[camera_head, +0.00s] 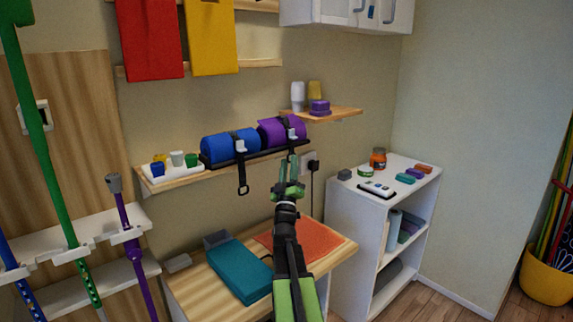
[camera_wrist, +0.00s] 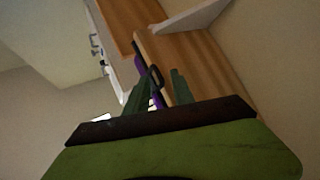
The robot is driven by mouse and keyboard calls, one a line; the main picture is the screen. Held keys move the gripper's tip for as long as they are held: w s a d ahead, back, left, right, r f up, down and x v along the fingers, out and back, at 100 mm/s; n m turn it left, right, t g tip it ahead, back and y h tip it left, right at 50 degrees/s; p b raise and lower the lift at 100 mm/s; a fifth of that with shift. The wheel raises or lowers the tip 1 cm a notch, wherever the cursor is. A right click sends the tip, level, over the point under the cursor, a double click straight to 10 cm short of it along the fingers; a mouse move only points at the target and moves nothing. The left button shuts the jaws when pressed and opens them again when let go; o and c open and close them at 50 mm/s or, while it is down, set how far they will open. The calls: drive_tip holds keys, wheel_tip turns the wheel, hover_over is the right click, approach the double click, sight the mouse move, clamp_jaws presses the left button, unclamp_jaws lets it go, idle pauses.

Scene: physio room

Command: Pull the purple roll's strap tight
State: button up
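The purple roll (camera_head: 283,131) lies on a black base at the right end of the wall shelf. A dark strap with a pale buckle (camera_head: 292,133) goes over it. The strap's dark tail hangs down in front of the shelf, just above my gripper (camera_head: 289,168). My gripper reaches up below the shelf with its green fingers apart. In the wrist view, a black strap loop (camera_wrist: 155,77) shows at the gap between the fingertips (camera_wrist: 160,82), with a strip of purple (camera_wrist: 141,64) behind it. I cannot tell whether the loop lies between the fingers or beyond them.
A blue roll (camera_head: 230,146) with a hanging strap (camera_head: 243,180) is left of the purple one. Below are a wooden table with a teal box (camera_head: 239,270) and an orange mat (camera_head: 305,240). A small corner shelf (camera_head: 345,113) and a white cabinet (camera_head: 345,200) stand to the right.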

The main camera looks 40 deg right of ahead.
clamp_jaws()
drive_tip(key=shift+a, duration=0.1)
idle(1.2)
